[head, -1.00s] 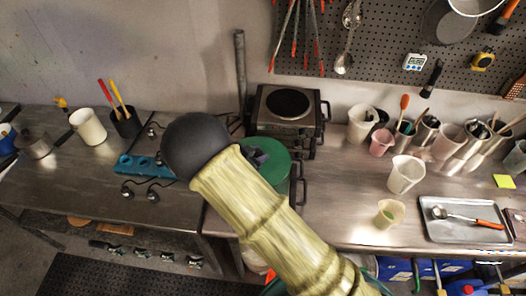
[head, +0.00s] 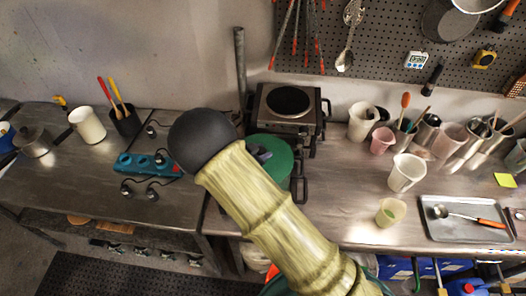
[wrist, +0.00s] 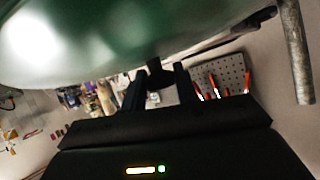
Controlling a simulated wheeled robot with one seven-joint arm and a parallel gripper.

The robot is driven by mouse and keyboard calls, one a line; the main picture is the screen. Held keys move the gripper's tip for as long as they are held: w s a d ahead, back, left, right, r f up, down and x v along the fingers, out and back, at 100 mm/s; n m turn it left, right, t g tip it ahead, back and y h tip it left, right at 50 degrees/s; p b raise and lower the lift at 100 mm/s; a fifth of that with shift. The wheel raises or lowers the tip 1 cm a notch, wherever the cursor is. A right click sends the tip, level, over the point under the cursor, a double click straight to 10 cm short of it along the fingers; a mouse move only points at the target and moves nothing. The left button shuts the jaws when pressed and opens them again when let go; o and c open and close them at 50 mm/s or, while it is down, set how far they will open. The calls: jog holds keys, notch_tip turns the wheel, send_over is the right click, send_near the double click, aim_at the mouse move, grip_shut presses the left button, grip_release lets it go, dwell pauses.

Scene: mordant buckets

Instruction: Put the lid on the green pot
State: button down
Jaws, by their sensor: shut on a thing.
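A green round lid (head: 281,153) shows in the head view, partly behind my arm. My gripper (head: 261,153) is at its top, with its jaws dark against the green. In the wrist view the lid's green curved surface (wrist: 90,40) fills the top. There my gripper (wrist: 157,82) is shut on the lid's small dark knob (wrist: 156,68). The green pot's body is mostly hidden by the lid and my arm. I cannot tell whether the lid rests on the pot or hangs above it.
A hot plate (head: 288,102) stands behind the lid. A blue power strip (head: 145,163) with plugs lies to the left. To the right are a white beaker (head: 405,172), a small greenish cup (head: 390,212) and a metal tray (head: 467,228). Steel bench between them is clear.

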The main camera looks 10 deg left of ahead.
jog(key=shift+s+a+f, duration=0.1)
jog(key=shift+s+a, duration=0.15)
jog(key=shift+a, duration=0.05)
jog(key=c, duration=1.2)
grip_release()
jog(key=shift+o, duration=1)
jog(key=shift+w+d, duration=0.1)
jog(key=shift+d, duration=0.1)
jog(key=shift+a, duration=0.1)
jog(key=b+v, duration=0.5)
jog(key=v, duration=1.2)
jog(key=shift+b, duration=0.3)
